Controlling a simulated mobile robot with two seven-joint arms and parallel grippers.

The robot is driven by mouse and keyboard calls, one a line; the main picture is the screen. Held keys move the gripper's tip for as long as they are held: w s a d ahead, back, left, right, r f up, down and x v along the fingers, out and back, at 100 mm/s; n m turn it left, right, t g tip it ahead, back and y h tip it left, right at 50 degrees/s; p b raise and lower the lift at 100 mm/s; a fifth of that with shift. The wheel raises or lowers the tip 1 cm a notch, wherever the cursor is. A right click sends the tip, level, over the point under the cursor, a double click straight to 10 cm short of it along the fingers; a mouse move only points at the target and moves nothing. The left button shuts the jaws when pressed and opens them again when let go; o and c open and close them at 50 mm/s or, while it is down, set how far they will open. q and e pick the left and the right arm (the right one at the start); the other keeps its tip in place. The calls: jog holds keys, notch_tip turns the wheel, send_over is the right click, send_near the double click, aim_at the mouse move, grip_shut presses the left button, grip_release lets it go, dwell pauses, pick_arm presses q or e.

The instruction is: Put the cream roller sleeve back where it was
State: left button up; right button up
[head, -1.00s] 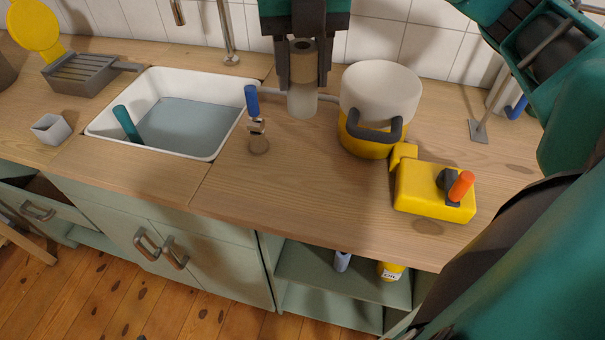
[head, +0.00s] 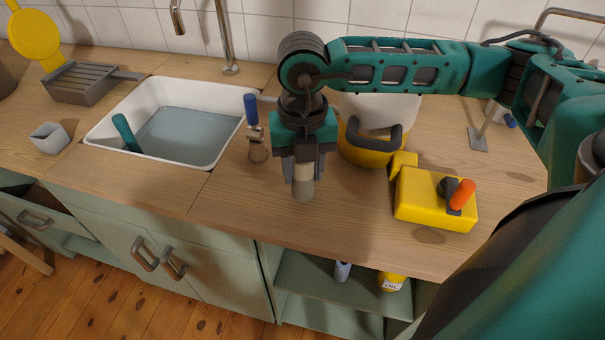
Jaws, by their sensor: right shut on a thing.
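The cream roller sleeve (head: 303,187) is upright between the fingers of my right gripper (head: 303,172). Its lower part sticks out below the fingertips, and its upper part is hidden by the gripper. My right gripper is shut on it and points down over the wooden worktop (head: 250,210), in front of the yellow and white drum. I cannot tell whether the sleeve's lower end touches the worktop. My left gripper is out of view.
A blue-handled brush (head: 252,120) stands left of my gripper, beside the white sink (head: 215,150). The yellow and white drum (head: 362,150) and a yellow box with an orange handle (head: 425,208) are at right. The worktop's front strip is clear.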

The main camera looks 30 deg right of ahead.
jog(key=shift+f, duration=1.2)
jog(key=shift+f, duration=0.1)
jog(key=o, duration=1.1)
notch_tip(320, 180, up, 12)
